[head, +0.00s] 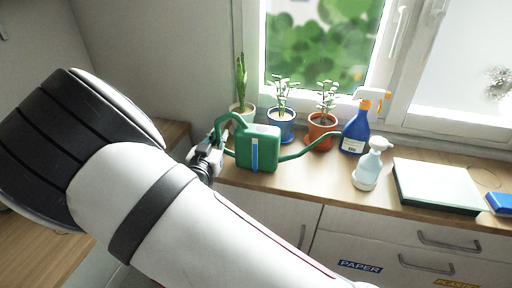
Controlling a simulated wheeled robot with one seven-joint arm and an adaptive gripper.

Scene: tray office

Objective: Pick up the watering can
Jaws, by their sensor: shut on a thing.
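A green watering can (257,150) with a blue stripe on its side is over the left part of the wooden counter, in front of the potted plants. Its long spout points right and its curved handle is on the left. My gripper (216,146) is at the handle side and shut on the watering can. My arm hides part of the counter's front left. I cannot tell whether the can's base touches the counter.
Behind the can stand potted plants in a white pot, a blue pot (281,128) and a terracotta pot (322,131). To the right are a blue spray bottle (355,134), a pale bottle (369,166) and a white-topped box (437,184). The window (325,50) is behind.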

